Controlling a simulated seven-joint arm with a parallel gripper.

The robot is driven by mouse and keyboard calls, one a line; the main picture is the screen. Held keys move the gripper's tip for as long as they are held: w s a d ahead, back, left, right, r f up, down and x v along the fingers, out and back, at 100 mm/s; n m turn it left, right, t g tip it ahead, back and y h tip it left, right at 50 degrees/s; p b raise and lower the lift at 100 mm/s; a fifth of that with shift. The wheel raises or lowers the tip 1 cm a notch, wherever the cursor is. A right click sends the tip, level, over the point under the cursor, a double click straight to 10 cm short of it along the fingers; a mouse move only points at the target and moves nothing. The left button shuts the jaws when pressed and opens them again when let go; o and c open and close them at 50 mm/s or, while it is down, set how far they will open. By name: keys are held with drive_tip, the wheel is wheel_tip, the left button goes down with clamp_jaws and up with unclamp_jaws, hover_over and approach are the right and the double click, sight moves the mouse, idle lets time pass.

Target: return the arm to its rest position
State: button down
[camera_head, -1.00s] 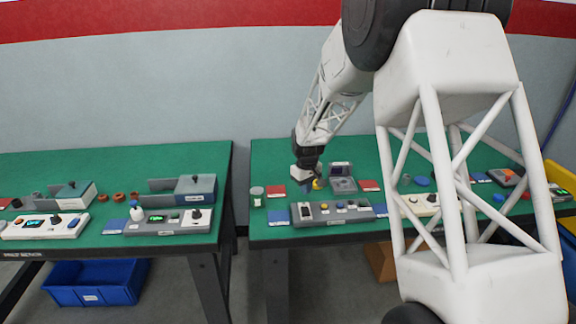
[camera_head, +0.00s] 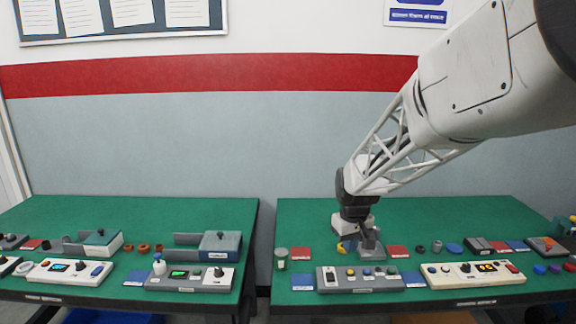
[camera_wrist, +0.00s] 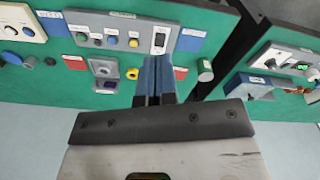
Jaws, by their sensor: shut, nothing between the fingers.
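My gripper (camera_head: 368,241) points down over the back part of the right green table (camera_head: 440,213), in front of or above a small grey device (camera_head: 373,253). In the wrist view its two blue-grey fingers (camera_wrist: 153,68) lie side by side, closed, with nothing seen between them. The device also shows in the wrist view (camera_wrist: 104,68), to the left of the fingers. The head view does not clearly show the gap between the fingertips and the device. My arm comes in from the upper right of the head view.
A grey control panel (camera_head: 335,281) and a white one (camera_head: 475,276) stand along the right table's front. Red mats (camera_head: 300,253) and small round parts lie around. The left table (camera_head: 150,212) holds more panels and fixtures. A gap separates the tables.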

drive_tip(key=s+d+r+m+t, duration=0.1)
drive_tip(key=s+r+m, duration=0.1)
drive_tip(key=s, duration=1.5)
drive_tip(key=s+d+r+m, duration=0.1)
drive_tip(key=s+r, duration=0.4)
drive_tip(key=s, duration=1.2)
drive_tip(key=shift+s+m+t, duration=0.15)
drive_tip(key=shift+m+t, duration=0.25)
drive_tip(key=shift+m, duration=0.2)
